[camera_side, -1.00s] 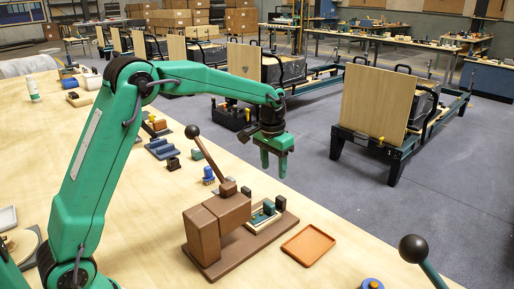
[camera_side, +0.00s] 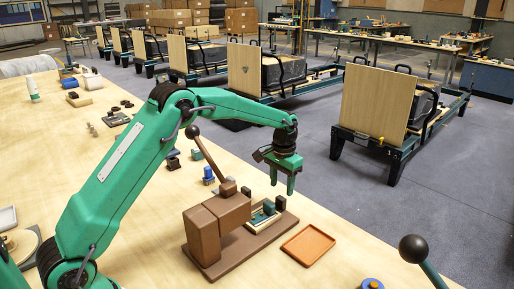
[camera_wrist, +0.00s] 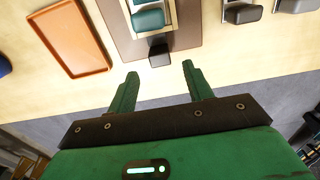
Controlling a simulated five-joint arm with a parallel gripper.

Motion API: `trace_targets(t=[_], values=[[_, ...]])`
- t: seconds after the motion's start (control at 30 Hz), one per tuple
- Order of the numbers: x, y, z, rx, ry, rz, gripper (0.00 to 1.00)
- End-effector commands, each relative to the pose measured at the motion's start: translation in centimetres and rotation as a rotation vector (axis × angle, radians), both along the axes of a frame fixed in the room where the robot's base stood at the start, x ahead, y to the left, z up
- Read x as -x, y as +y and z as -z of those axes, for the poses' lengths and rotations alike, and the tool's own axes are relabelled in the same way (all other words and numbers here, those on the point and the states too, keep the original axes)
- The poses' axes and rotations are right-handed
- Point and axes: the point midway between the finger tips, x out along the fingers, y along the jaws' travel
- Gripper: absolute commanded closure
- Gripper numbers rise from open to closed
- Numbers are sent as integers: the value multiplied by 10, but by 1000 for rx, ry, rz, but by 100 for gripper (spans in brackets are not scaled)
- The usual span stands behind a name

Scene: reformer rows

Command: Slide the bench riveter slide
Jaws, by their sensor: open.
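The bench riveter (camera_side: 221,222) is a brown block on a brown base plate with a dark ball-topped lever. Its slide (camera_side: 262,217), a teal block in a pale frame, sits at the right end of the base, with a small black knob (camera_side: 280,203) beyond it. In the wrist view the teal slide (camera_wrist: 152,19) is at the top, and the black knob (camera_wrist: 159,55) points toward the fingers. My gripper (camera_side: 283,189) is open and empty, above and just behind the knob in the side view. In the wrist view my gripper (camera_wrist: 157,80) has its fingertips on either side of the knob's line, apart from it.
An orange tray (camera_side: 308,246) lies beside the riveter and also shows in the wrist view (camera_wrist: 72,38). Small blue (camera_side: 208,174) and dark parts lie behind the riveter. A black ball-topped lever (camera_side: 413,249) stands at the front right. The table edge runs close behind my gripper.

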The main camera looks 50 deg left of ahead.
Motion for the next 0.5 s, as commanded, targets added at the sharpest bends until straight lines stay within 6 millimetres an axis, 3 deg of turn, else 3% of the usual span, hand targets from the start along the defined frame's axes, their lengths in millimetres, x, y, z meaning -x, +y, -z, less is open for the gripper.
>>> trace_targets(t=[0.5], values=[[1,0,58,0,2,0,49]])
